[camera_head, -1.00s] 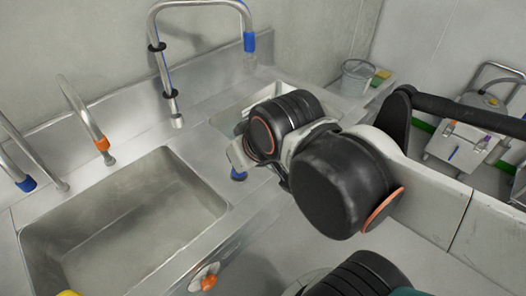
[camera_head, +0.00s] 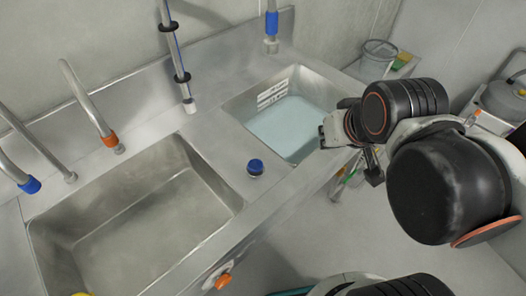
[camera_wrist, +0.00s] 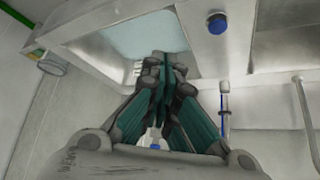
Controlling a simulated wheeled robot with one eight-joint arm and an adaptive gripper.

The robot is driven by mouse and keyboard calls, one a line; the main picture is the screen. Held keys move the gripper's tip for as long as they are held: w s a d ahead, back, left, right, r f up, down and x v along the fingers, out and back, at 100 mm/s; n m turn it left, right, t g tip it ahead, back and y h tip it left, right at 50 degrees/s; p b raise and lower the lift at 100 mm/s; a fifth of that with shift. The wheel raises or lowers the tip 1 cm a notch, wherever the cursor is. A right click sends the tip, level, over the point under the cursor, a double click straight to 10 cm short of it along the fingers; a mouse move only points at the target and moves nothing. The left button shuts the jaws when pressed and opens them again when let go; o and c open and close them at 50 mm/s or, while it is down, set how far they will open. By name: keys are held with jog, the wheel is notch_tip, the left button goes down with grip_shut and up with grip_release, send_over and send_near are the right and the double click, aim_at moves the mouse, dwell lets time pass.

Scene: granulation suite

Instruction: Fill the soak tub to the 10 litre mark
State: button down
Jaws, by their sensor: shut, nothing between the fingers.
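A small steel basin (camera_head: 316,93) at the back right holds pale blue water (camera_head: 290,127). A white marked plate (camera_head: 272,93) is on its inner wall; its figures are too small to read. The water also shows at the top of the wrist view (camera_wrist: 145,37). A blue knob (camera_head: 255,167) stands on the counter in front of the basin; the wrist view shows it too (camera_wrist: 217,23). In the head view my arm hides the basin's right corner.
A larger, seemingly empty sink (camera_head: 140,215) lies to the left. A tall spout (camera_head: 187,100) hangs over the counter between the basins, with no stream visible. An orange knob (camera_head: 223,281) is on the front.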

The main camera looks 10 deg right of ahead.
jog(key=shift+w+a+r+m+g, duration=0.5)
jog(key=shift+w+a+r+m, duration=0.2)
jog(key=shift+w, duration=0.4)
jog(key=m+g+p, duration=0.5)
jog(key=m+g, duration=0.1)
jog(key=m, duration=0.3)
send_over(255, 162)
notch_tip(255, 162, down, 7)
jog(key=shift+s+a+f, duration=0.1)
jog(key=shift+s+f, duration=0.05)
jog(key=shift+f, duration=0.1)
notch_tip(255, 162, down, 14)
jog(key=b, duration=0.4)
jog(key=shift+b, duration=0.35)
